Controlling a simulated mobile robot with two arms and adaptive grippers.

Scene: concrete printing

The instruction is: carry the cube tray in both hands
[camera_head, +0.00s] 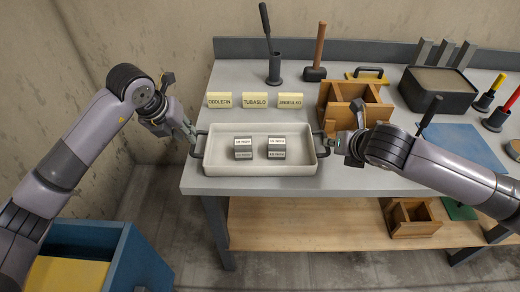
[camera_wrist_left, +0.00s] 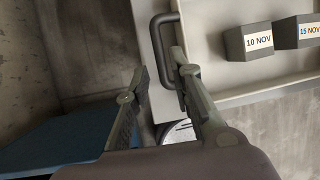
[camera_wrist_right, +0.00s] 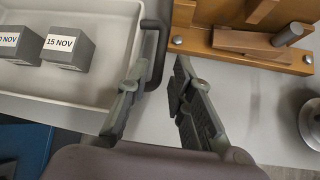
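The cube tray (camera_head: 260,181) is a shallow pale tray with a dark loop handle at each end, resting on the grey bench near its front edge. A grey cube labelled 10 NOV (camera_wrist_left: 250,41) and another labelled 15 NOV (camera_wrist_right: 69,47) sit apart inside it. My left gripper (camera_head: 192,136) is open at the left handle (camera_wrist_left: 157,45), whose bar appears between the fingertips. My right gripper (camera_head: 338,146) is open at the right handle (camera_wrist_right: 160,45), its bar also appearing between the fingertips. I cannot tell whether any finger touches a handle.
Several yellow labels (camera_head: 255,100) stand behind the tray. A wooden mould (camera_head: 370,96) stands close behind my right gripper. A dark box (camera_head: 437,90) and blue mat (camera_head: 465,144) lie farther right. A blue bin (camera_head: 130,262) stands on the floor at lower left.

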